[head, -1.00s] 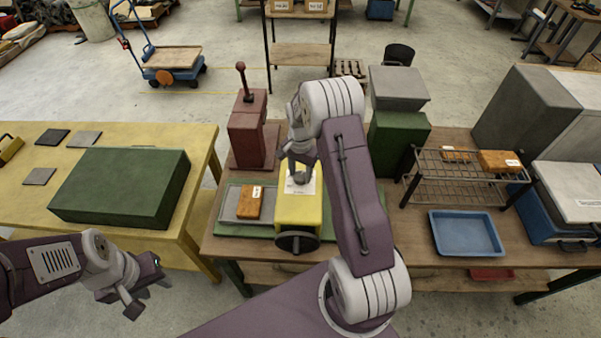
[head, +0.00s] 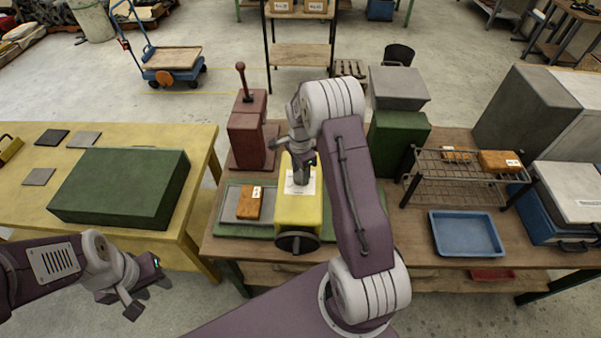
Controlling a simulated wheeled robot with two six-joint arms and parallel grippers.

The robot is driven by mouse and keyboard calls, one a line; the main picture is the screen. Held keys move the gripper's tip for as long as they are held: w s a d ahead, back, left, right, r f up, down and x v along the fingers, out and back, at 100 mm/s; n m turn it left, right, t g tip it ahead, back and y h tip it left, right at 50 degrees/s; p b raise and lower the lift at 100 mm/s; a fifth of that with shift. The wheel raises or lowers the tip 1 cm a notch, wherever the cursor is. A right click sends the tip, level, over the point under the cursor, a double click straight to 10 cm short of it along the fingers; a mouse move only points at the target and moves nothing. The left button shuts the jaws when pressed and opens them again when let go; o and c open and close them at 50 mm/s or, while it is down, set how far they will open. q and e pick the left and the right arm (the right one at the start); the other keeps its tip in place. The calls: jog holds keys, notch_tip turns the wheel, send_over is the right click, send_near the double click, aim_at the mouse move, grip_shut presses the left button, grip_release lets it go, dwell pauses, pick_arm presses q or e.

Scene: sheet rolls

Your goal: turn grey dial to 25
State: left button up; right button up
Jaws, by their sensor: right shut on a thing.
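My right gripper (head: 301,178) points down over the top of the yellow machine (head: 297,212). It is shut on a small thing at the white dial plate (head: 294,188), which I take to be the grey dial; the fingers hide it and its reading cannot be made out. A dark handwheel (head: 297,242) is on the machine's front. My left gripper (head: 139,294) hangs in the air at the lower left, in front of the yellow table, away from the machine. Its fingers look apart, with nothing between them.
Left of the yellow machine, an orange block (head: 249,203) lies on a grey plate. Behind stands a red press with a lever (head: 246,130). To the right are a wire rack (head: 465,172), a blue tray (head: 466,235) and a green box (head: 398,140). A large green box (head: 120,185) lies on the yellow table.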

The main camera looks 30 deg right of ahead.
jog(key=shift+s+a+f, duration=0.1)
jog(key=shift+s+f, duration=0.1)
jog(key=o, duration=1.4)
jog(key=shift+w+r, duration=0.1)
jog(key=shift+w, duration=0.05)
jog(key=shift+r, duration=0.3)
notch_tip(320, 180, up, 8)
jog(key=b, duration=0.1)
jog(key=shift+r, duration=0.25)
